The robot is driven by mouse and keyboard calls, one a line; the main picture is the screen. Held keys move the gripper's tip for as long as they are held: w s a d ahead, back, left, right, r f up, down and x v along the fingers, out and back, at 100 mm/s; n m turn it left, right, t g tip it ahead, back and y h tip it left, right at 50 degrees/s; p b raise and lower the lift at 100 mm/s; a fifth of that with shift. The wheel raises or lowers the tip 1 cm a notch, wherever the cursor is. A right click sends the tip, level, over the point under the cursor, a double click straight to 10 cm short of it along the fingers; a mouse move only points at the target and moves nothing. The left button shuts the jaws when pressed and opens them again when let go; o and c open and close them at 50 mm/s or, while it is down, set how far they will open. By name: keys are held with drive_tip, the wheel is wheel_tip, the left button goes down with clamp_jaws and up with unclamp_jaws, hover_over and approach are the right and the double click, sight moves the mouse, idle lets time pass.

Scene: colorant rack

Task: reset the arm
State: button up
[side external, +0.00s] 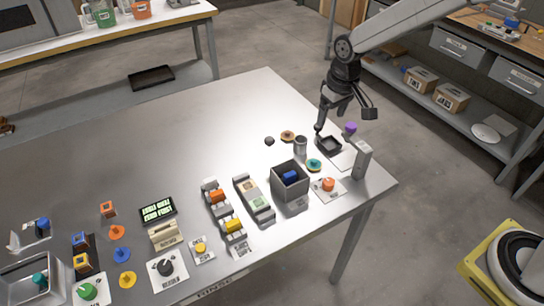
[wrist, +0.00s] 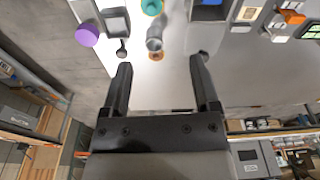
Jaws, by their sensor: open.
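My gripper (wrist: 160,95) is open and empty in the wrist view, its two dark fingers spread apart. In the side view my gripper (side external: 321,128) hangs down near the right end of the metal table (side external: 215,115), close to a small dark tray (side external: 328,146). A purple ball-like object (side external: 350,128) is beside it, and shows at the upper left of the wrist view (wrist: 87,36). A grey cylinder (side external: 300,146) stands left of the tray; it also shows above the fingers in the wrist view (wrist: 154,38).
A grey bin (side external: 303,183) holds a blue block (side external: 291,175). A grey upright post (side external: 361,160) stands near the right edge. A rack (side external: 216,190) with orange and yellow blocks and several colored knobs fill the front. The table's back half is clear.

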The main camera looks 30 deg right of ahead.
drive_tip(key=s+d, duration=0.2)
drive_tip(key=s, duration=0.7)
drive_tip(key=s+d+m+t, duration=0.1)
drive_tip(key=s+d, duration=0.2)
drive_tip(key=s, duration=0.6)
drive_tip(key=shift+s+f, duration=0.4)
drive_tip(key=shift+f, duration=0.05)
